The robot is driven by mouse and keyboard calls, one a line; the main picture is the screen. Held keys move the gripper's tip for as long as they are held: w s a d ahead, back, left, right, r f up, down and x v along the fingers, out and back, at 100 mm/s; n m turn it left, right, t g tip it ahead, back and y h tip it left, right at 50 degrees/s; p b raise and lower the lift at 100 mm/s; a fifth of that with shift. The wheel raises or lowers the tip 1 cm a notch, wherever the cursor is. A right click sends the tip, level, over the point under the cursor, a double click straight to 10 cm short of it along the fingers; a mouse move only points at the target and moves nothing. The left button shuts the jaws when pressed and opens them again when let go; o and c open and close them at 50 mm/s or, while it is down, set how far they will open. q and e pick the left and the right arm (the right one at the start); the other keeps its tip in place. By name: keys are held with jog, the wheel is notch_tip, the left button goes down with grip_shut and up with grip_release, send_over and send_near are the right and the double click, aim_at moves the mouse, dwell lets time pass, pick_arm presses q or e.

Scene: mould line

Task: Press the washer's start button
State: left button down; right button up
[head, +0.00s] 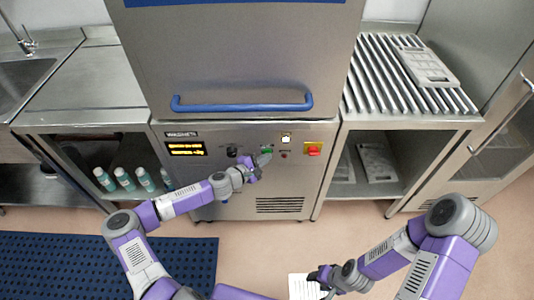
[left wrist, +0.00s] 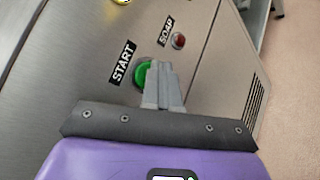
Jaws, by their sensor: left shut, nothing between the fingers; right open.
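The washer (head: 235,60) is a steel machine with a blue handle bar, and its control panel is below the hood. The green start button (left wrist: 141,74) sits beside the "START" label in the left wrist view; it also shows in the head view (head: 267,151). My left gripper (left wrist: 158,70) is shut and empty, with its fingertips at the button and covering its right part. I cannot tell whether they touch it. It is at the panel in the head view (head: 264,160). My right gripper (head: 325,283) is open, low in front, over a white sheet.
A roller table (head: 385,75) with a grey tray (head: 426,68) stands right. Several bottles (head: 125,179) stand on the left shelf.

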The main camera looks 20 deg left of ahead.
pick_arm(q)
jog(key=shift+s+d, duration=0.2)
jog(key=shift+s, duration=0.55)
jog(key=shift+s, duration=0.1)
jog(key=shift+s+d+p, duration=0.2)
jog(key=shift+s+d, duration=0.05)
jog(key=shift+s, duration=0.5)
jog(key=shift+s+d+p, duration=0.2)
jog(key=shift+s, duration=0.6)
jog(key=shift+s+d+p, duration=0.2)
jog(key=shift+s+d, duration=0.05)
jog(key=shift+s, duration=0.5)
jog(key=shift+d, duration=0.1)
